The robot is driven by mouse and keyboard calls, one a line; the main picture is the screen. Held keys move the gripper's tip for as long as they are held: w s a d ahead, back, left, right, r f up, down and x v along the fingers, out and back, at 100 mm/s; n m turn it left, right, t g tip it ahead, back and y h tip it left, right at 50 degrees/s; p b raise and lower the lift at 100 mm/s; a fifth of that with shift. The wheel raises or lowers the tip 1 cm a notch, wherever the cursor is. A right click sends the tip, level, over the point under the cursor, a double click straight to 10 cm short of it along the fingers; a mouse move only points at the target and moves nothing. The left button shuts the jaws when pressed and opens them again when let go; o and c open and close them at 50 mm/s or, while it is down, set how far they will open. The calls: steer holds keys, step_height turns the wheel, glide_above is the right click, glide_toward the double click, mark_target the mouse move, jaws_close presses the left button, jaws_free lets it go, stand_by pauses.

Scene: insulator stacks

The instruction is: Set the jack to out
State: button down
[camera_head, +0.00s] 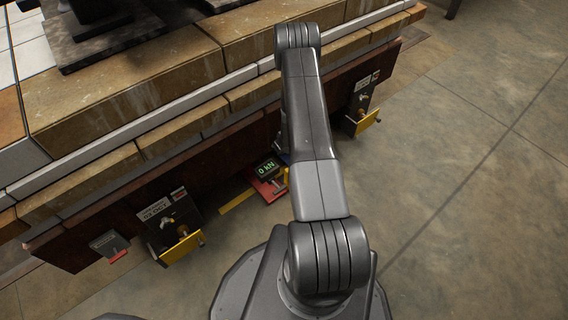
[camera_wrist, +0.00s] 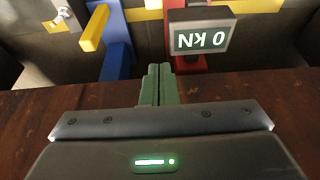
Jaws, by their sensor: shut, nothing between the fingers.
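A small unit with a red base (camera_head: 272,192) and a dark display reading "0 kN" (camera_head: 265,168) stands on the floor at the foot of the stone-faced structure. In the wrist view its display (camera_wrist: 200,38) appears upside down on a red post. Beside it is a blue part (camera_wrist: 117,45) with a yellow bar (camera_wrist: 95,28), which look like part of the jack; which setting it has cannot be told. My gripper (camera_wrist: 159,72) is shut and empty, its green fingertips just below and left of the display. My arm hides my gripper in the head view.
A bracket with a label and yellow plate (camera_head: 183,246) stands left along the structure, another yellow-plated one (camera_head: 364,122) right. A small grey box (camera_head: 109,244) is at far left. A dark red-brown beam (camera_head: 85,238) runs along the structure. Floor at right is clear.

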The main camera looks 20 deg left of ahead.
steer(key=b+x, duration=0.4)
steer(key=x, duration=0.7)
steer(key=shift+s+d+r+b, duration=0.2)
steer(key=shift+s+d+b, duration=0.35)
steer(key=shift+d, duration=0.35)
steer(key=shift+s+d+r+b, duration=0.25)
steer(key=shift+s+d+b, duration=0.2)
steer(key=shift+s+d, duration=0.35)
steer(key=shift+w+d, duration=0.1)
steer(key=shift+d, duration=0.1)
